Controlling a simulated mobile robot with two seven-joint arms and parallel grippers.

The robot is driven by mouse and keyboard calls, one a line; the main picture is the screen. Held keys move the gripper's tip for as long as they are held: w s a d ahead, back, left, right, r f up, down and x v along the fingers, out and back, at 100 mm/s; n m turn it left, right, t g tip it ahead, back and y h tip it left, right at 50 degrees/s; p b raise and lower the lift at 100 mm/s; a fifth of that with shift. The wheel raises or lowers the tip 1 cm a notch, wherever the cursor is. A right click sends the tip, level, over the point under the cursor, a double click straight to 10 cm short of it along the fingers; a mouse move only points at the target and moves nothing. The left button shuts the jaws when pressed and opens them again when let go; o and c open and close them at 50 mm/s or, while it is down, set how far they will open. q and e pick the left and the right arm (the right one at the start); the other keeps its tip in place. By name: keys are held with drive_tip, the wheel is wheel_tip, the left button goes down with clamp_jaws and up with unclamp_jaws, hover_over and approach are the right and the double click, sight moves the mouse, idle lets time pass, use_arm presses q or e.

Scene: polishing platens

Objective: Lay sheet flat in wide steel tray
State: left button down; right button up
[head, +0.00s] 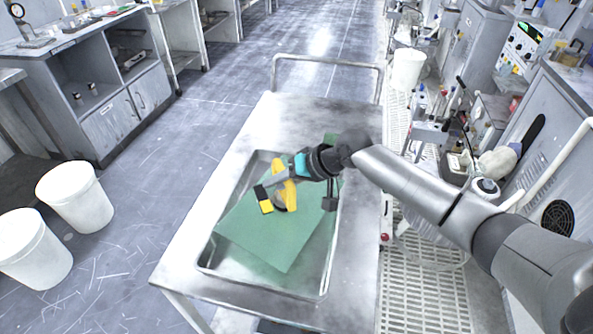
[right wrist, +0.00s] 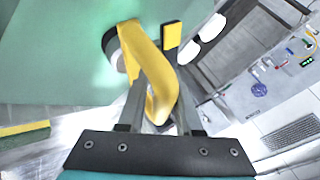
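The green sheet (head: 265,238) is over the wide steel tray (head: 322,291) on the cart, turned at an angle to the tray's sides. A green reflection shows on the tray floor below it, and I cannot tell whether its edges touch the tray. A lifter with a yellow handle (head: 290,190) and a dark round cup sits against the sheet's face; the handle also shows in the right wrist view (right wrist: 150,65). My right gripper (head: 275,188) is closed around this handle, its fingers on either side (right wrist: 160,100). My left gripper is out of view.
The steel cart (head: 190,262) has bare top around the tray and a push rail at the far end. Something green (head: 346,136) is partly hidden behind my right arm. White bins (head: 75,196) stand at left; cabinets (head: 560,120) and equipment line the right.

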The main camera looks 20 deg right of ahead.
drive_tip(key=p+v, duration=0.2)
drive_tip(key=v, duration=1.3)
